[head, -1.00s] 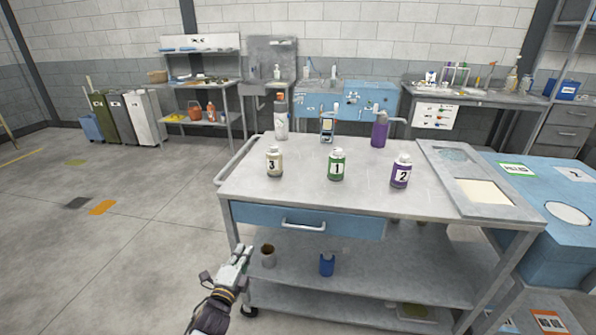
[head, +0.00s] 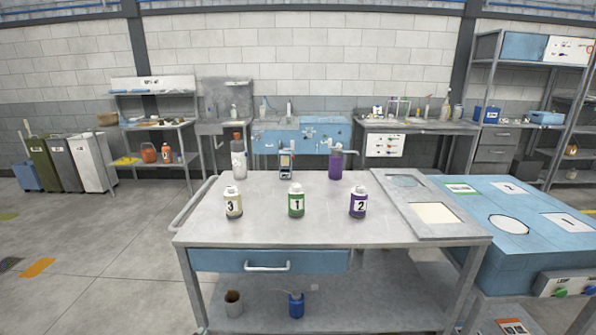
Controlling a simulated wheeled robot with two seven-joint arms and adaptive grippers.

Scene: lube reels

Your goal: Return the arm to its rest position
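Neither gripper shows in the head view now, and no part of my arms is visible. In front of me stands a metal work cart (head: 270,228) with a blue drawer. On its top, three labelled bottles stand upright in a row: a cream one marked 3 (head: 233,204), a green one marked 1 (head: 296,202) and a purple one marked 2 (head: 358,203). Behind them stand a grey bottle with an orange-brown top (head: 238,160), a small handheld device (head: 286,163) and a purple bottle with a spout (head: 336,163).
A blue station (head: 500,254) with a round opening adjoins the cart's right side. The cart's lower shelf holds a brown cup (head: 233,303) and a blue container (head: 296,305). Benches, shelves and bins (head: 93,162) line the back wall. The floor left of the cart is clear.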

